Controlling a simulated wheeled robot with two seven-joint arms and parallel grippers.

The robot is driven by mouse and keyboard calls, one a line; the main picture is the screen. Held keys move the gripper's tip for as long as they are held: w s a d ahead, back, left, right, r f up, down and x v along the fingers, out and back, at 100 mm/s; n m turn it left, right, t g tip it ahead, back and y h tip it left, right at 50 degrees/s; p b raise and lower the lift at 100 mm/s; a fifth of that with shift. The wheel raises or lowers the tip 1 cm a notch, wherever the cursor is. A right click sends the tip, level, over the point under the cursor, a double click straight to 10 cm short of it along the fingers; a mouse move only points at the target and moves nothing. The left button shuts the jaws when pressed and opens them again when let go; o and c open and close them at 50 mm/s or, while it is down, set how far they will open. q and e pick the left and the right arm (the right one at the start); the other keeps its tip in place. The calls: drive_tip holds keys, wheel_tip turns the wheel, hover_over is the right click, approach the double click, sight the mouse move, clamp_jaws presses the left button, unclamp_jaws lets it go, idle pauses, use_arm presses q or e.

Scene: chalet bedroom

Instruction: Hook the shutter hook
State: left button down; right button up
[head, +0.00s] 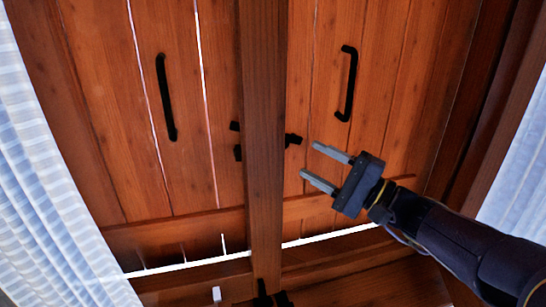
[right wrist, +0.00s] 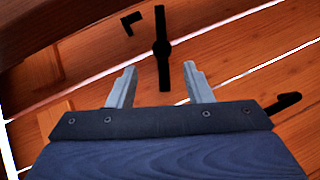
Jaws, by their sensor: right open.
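Two closed wooden shutters, the left one (head: 100,110) and the right one (head: 400,90), stand behind a wooden post in the head view. Black shutter hook hardware (head: 294,139) sticks out right of the post, with small black pieces (head: 237,152) on its left; the post hides the middle. In the right wrist view the hook (right wrist: 162,50) is a black bar with a round centre, and a small L-shaped black piece (right wrist: 131,22) is beside it. My right gripper (head: 309,159) is open and empty, just right of the hardware. In the wrist view the bar's lower end appears between its fingertips (right wrist: 161,70); contact is not visible.
The post (head: 264,90) stands in front of the shutters, close left of my right gripper. Black handles are on the left shutter (head: 166,98) and right shutter (head: 348,84). Pale curtains hang at left (head: 45,190) and right (head: 520,170). A black fitting (head: 264,297) is at the post's foot.

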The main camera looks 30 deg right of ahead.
sight(287, 145)
drive_tip(key=p+x, duration=0.1)
drive_tip(key=x, duration=0.5)
drive_tip(key=shift+w+a+r, duration=0.2)
drive_tip(key=shift+w+r, duration=0.05)
drive_tip(key=shift+w, duration=0.05)
clamp_jaws()
